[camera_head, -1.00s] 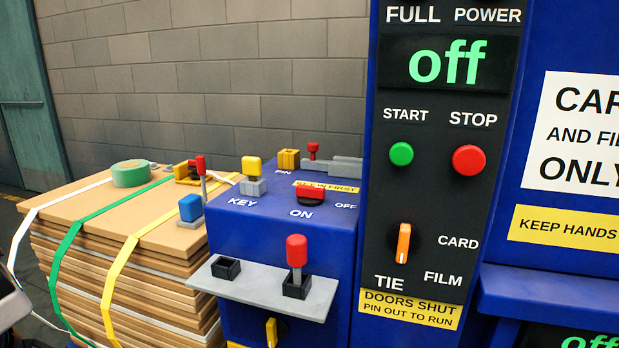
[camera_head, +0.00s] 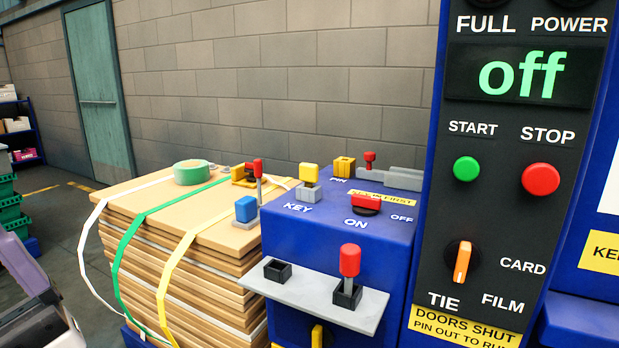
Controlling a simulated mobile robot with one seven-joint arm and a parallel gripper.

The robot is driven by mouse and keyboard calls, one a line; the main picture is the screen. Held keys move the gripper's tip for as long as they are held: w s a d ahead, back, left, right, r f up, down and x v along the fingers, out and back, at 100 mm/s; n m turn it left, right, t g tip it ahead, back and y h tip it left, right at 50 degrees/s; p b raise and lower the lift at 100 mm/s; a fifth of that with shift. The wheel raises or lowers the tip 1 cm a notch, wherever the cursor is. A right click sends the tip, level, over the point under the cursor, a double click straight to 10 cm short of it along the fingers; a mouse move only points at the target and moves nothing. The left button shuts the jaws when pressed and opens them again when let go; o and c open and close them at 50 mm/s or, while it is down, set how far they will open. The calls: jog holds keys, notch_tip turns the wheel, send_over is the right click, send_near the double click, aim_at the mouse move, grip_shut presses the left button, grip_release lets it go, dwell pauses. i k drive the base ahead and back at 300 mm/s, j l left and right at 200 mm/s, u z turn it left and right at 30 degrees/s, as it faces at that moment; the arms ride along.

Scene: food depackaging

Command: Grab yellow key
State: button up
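My gripper's fingers do not show in this view. Nothing touches the key, and its lower part is hidden inside the base.
A red-headed key (camera_head: 350,262) stands in a black holder on the grey shelf (camera_head: 303,296), beside an empty black holder (camera_head: 277,271). A blue-headed piece (camera_head: 246,210) and green tape (camera_head: 191,173) sit on the strapped cardboard stack (camera_head: 160,205). A tall panel (camera_head: 500,230) rises right.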

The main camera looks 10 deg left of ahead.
aim_at(308, 173)
jog(key=i+l+u, duration=0.15)
jog(key=i, duration=0.25)
jog(key=i+l+u, duration=0.2)
jog(key=i, duration=0.15)
jog(key=i+l+u, duration=0.15)
jog(key=i, duration=0.25)
jog(key=j, duration=0.1)
